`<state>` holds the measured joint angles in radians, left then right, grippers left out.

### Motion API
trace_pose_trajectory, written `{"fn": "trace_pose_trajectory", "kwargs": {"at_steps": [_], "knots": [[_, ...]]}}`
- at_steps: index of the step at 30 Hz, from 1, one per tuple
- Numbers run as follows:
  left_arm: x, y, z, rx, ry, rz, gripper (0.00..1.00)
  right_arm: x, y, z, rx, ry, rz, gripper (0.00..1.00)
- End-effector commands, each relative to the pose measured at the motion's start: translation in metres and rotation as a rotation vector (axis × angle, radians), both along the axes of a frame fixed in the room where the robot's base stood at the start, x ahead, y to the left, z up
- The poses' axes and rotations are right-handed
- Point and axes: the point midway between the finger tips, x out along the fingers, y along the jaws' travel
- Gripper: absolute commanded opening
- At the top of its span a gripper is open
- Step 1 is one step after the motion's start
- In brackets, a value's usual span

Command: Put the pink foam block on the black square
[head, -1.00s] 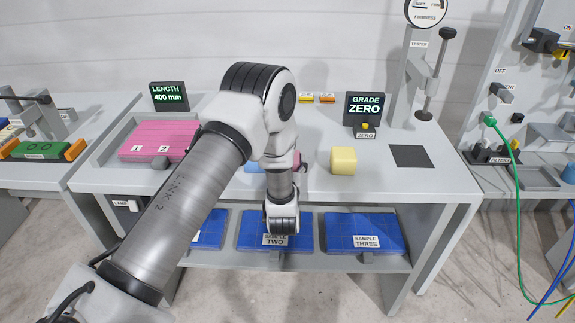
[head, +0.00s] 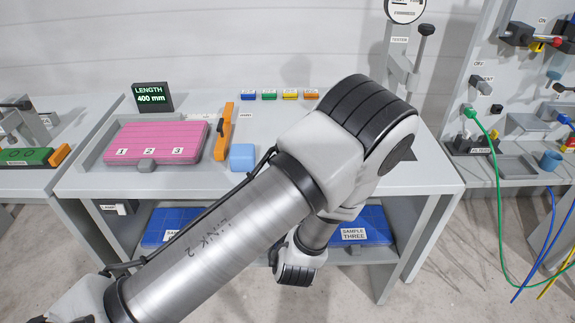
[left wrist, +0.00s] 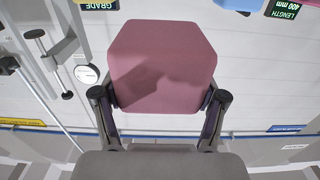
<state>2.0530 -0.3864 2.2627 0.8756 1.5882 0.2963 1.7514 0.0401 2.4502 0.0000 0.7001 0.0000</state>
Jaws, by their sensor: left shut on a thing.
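The pink foam block (left wrist: 163,60) fills the upper middle of the left wrist view. My left gripper (left wrist: 160,104) is shut on it, with one dark finger at each side. The background behind the block is blurred by nothing, but what lies directly beneath it is hidden. In the head view my own left arm hides the gripper and the block. My right gripper is not in view.
A tray with a pink slab (head: 155,142) is at the left. The tester (head: 400,65) rises behind the arm; its dial (left wrist: 86,73) shows in the wrist view. Blue sample trays (head: 172,226) lie below.

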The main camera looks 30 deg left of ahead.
Motion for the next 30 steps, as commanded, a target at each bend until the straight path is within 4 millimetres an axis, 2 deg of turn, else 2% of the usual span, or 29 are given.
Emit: {"fn": "trace_pose_trajectory", "kwargs": {"at_steps": [1,3,11,16,22,27,30], "knots": [[-0.002,-0.003,0.006,0.001,0.004,-0.003,0.56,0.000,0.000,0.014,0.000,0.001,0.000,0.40],[-0.004,-0.004,0.004,0.001,0.003,-0.002,0.56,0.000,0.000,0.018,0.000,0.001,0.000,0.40],[-0.007,-0.004,-0.004,-0.002,0.001,0.002,0.56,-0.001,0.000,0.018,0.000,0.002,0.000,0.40],[-0.010,0.004,-0.027,-0.003,0.005,-0.011,0.56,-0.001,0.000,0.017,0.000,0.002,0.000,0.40],[0.006,-0.024,-0.041,-0.003,0.001,-0.238,0.56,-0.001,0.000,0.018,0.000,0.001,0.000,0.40],[0.016,-0.063,-0.035,0.000,-0.002,-0.462,0.56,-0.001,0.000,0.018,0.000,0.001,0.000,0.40],[0.017,-0.079,-0.029,0.000,-0.002,-0.538,0.56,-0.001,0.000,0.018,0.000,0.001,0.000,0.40]]}}
